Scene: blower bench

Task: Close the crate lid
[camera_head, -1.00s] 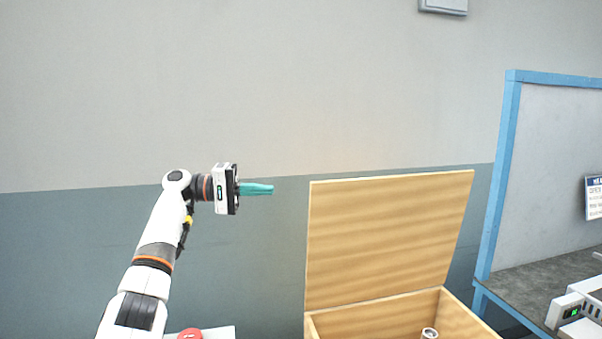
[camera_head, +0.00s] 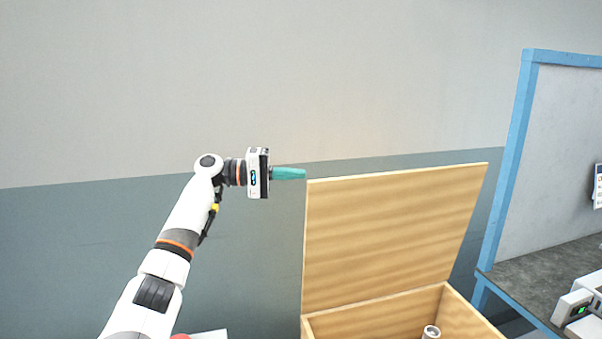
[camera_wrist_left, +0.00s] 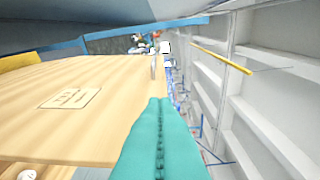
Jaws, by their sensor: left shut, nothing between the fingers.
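The wooden crate (camera_head: 372,318) stands low in the head view, with its lid (camera_head: 395,240) raised and leaning slightly back. My left gripper (camera_head: 303,173), with teal fingers, is shut and empty. In the head view its fingertips appear right beside the lid's top left corner; I cannot tell whether they touch. In the left wrist view the shut fingers (camera_wrist_left: 160,140) point forward, with the lid's wooden face (camera_wrist_left: 75,110) beside them on the left. My right gripper does not show clearly; a piece of white arm or device is at the lower right edge.
A blue-framed panel (camera_head: 519,150) and a dark bench top (camera_head: 540,268) stand right of the crate. A small metallic cylinder (camera_head: 431,332) is inside the crate. A plain wall (camera_head: 200,80) is behind. The left wrist view shows white shelving (camera_wrist_left: 265,110) on the right.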

